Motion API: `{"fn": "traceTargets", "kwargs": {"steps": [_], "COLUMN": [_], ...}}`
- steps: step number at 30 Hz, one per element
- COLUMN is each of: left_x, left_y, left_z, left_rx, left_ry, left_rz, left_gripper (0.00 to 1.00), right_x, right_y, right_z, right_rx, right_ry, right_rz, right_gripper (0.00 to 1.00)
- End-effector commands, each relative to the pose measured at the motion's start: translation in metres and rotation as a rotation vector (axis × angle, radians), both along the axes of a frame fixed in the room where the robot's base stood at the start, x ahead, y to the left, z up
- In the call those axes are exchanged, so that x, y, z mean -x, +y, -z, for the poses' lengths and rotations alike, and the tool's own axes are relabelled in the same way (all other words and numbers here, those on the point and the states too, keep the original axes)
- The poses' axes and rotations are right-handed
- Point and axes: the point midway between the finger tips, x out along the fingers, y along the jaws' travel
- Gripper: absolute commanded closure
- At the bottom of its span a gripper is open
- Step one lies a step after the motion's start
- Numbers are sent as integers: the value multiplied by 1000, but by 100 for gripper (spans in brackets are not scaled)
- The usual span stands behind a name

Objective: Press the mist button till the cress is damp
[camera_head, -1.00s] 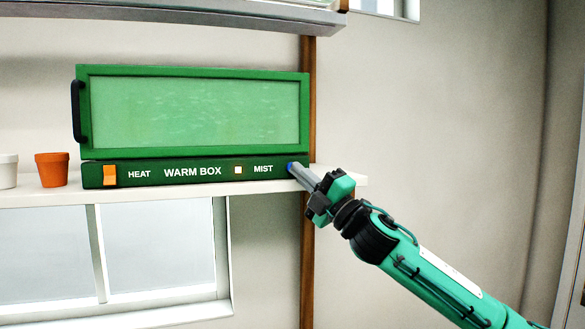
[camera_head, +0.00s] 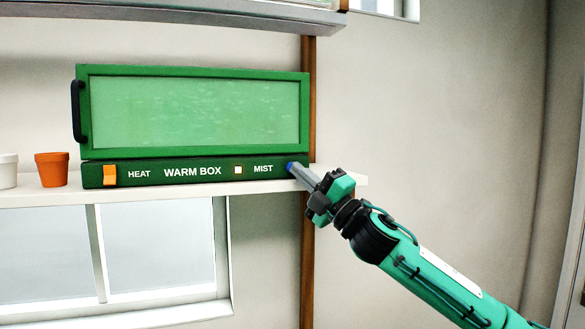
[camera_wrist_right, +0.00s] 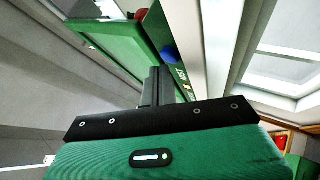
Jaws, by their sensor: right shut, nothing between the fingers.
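The green warm box (camera_head: 200,154) stands on a shelf with its door shut and a black handle at the left. Its pane (camera_head: 195,112) is cloudy with pale specks; I cannot make out the cress behind it. The blue mist button (camera_head: 290,166) is at the right end of the dark front strip, right of the word MIST; it also shows in the right wrist view (camera_wrist_right: 168,54). My right gripper (camera_head: 294,169) is shut and empty, its fingertips at the button; I cannot tell whether they press it. My left gripper is out of view.
An orange heat switch (camera_head: 110,175) and a small white square light (camera_head: 238,170) are on the same strip. A terracotta pot (camera_head: 52,169) and a white pot (camera_head: 8,171) stand left of the box on the white shelf (camera_head: 180,194). A wooden post (camera_head: 308,240) runs behind the shelf.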

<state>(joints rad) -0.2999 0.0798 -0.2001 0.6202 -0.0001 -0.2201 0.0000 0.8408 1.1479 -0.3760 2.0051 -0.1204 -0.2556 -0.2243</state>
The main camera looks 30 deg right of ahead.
Motion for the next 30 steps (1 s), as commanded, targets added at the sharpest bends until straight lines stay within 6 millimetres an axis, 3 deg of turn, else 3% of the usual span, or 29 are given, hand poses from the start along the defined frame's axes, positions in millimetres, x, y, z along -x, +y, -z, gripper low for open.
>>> {"fn": "traceTargets", "kwargs": {"steps": [30], "left_x": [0], "left_y": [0], "left_z": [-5], "left_rx": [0], "left_ry": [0], "left_rz": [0], "left_gripper": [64], "right_x": [-9], "right_y": [-2], "right_z": [0], "right_rx": [0], "right_ry": [0], "right_rz": [0], "right_gripper": [100]}}
